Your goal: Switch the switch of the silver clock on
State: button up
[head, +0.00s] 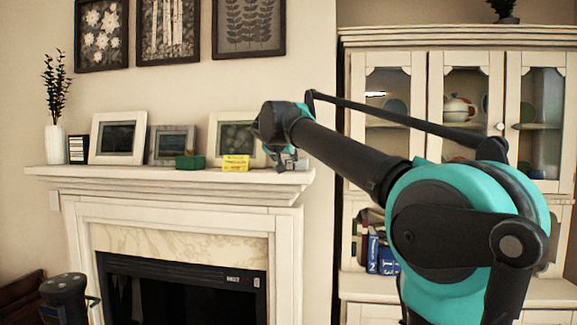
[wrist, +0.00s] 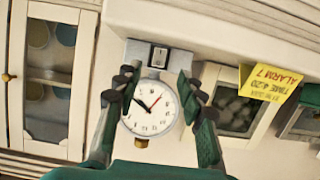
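The silver clock (wrist: 152,108) has a round white dial and shows upside down in the wrist view. Its grey base carries a small rocker switch (wrist: 159,56), which is at the top of that picture. I cannot tell whether the switch is on or off. My gripper (wrist: 159,80) is open, with one dark finger on each side of the clock's dial; I see no clear contact. In the head view my gripper (head: 287,158) is at the right end of the mantel and mostly hides the clock.
A yellow note (head: 236,163) stands on the mantel (head: 170,173) left of my gripper, with a green box (head: 190,162) beyond it. Picture frames (head: 118,137) and a white vase (head: 55,143) stand along the mantel. A glass-door cabinet (head: 465,100) is at the right.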

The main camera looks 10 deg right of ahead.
aim_at(290, 166)
jog(key=x, duration=0.7)
jog(key=shift+w, duration=0.15)
jog(key=shift+c, duration=0.2)
